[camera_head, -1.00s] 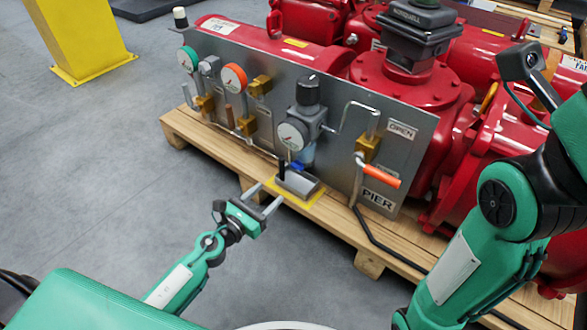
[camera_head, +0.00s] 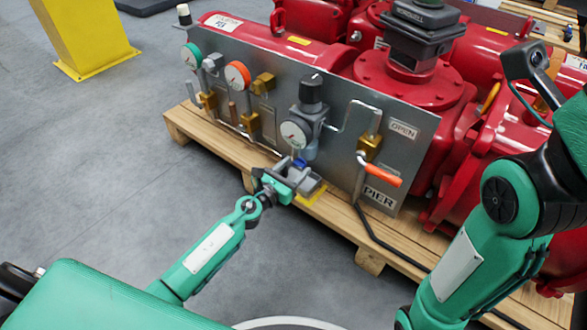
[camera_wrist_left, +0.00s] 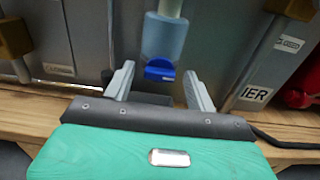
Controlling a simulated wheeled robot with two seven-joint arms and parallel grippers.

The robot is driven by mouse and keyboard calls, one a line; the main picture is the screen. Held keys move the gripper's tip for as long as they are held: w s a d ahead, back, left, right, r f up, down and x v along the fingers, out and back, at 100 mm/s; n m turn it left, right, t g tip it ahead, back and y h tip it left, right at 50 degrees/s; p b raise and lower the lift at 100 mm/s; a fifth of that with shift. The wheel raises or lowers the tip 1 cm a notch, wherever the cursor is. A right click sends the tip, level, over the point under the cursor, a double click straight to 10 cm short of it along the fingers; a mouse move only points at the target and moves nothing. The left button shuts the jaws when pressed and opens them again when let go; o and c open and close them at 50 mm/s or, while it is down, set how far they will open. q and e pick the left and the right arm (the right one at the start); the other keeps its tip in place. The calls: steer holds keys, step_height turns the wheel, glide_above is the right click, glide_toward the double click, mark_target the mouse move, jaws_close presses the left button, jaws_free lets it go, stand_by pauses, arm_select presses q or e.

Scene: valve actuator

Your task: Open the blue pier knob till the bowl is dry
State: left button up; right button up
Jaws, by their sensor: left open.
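The blue knob (camera_wrist_left: 160,71) sits at the bottom of a translucent bluish bowl (camera_wrist_left: 164,36) in the left wrist view. In the head view the bowl (camera_head: 309,151) hangs under the regulator with the round gauge (camera_head: 295,135), and the knob (camera_head: 299,163) shows as a small blue spot. My left gripper (camera_head: 300,169) is open and empty at the panel. In the left wrist view its two fingers (camera_wrist_left: 158,83) stand left and right of the knob, apart from it. The right gripper is not in view; only my right arm shows.
A grey tray (camera_head: 309,184) on a yellow mark lies below the bowl, partly hidden by my gripper. The steel panel (camera_head: 350,115) stands behind. An orange-handled lever valve (camera_head: 380,175) is to the right. A wooden pallet edge (camera_head: 340,228) runs below.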

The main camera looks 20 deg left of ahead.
arm_select(q)
steer(key=shift+c, duration=0.3)
steer(key=c, duration=0.9)
